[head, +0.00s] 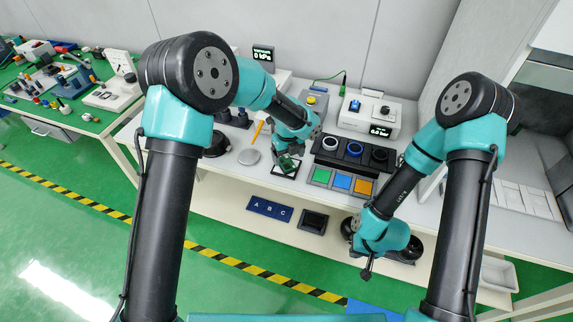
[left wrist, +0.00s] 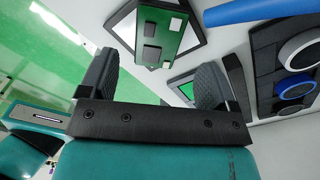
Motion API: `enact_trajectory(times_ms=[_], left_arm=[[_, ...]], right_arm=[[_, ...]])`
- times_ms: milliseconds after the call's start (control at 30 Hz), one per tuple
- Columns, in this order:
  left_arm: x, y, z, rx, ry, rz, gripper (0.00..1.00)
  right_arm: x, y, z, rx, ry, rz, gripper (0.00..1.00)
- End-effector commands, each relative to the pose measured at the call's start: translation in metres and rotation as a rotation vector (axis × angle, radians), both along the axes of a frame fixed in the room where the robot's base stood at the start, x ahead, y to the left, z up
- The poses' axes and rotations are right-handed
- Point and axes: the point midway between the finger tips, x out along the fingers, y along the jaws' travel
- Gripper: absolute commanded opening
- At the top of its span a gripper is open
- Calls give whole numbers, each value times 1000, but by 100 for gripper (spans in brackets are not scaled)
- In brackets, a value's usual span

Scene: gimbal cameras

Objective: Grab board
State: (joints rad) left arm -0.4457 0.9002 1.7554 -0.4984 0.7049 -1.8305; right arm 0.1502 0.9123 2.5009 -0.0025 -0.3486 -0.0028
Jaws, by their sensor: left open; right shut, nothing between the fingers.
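The green circuit board (head: 287,164) with dark chips sits at a black-framed white holder (head: 285,172) on the white table. In the left wrist view the board (left wrist: 150,32) shows close beyond the fingertips, in front of the holder's black rim (left wrist: 120,22). My left gripper (head: 287,153) is over the board in the head view and partly hides it. In the left wrist view its two fingers (left wrist: 155,75) are spread apart, with nothing between them. I cannot tell if a finger touches the board. My right gripper (head: 367,273) is shut and empty, low at the table's front.
Green, blue and orange squares (head: 341,182) and a panel of round rings (head: 354,150) stand right of the board. A grey disc (head: 249,157) and an orange stick (head: 257,132) lie left. An ABC plate (head: 270,208) and a black square tray (head: 313,221) are at the front.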

Motion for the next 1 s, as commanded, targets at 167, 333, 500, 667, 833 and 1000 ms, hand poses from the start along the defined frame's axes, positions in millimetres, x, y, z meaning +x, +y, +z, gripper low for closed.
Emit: enact_trajectory(times_ms=[167,333,500,667,833,1000], left_arm=[[0,4,-26,1,2,1,83],[0,4,-37,0,1,1,83],[0,4,-37,0,1,1,83],[0,4,-37,0,1,1,83],[0,4,-37,0,0,1,78],[0,4,-37,0,1,1,62]], right_arm=[[0,0,0,0,0,0,0],[0,0,0,0,0,0,0],[0,0,0,0,0,0,0],[0,0,0,0,0,0,0],[0,0,0,0,0,0,0],[0,0,0,0,0,0,0]])
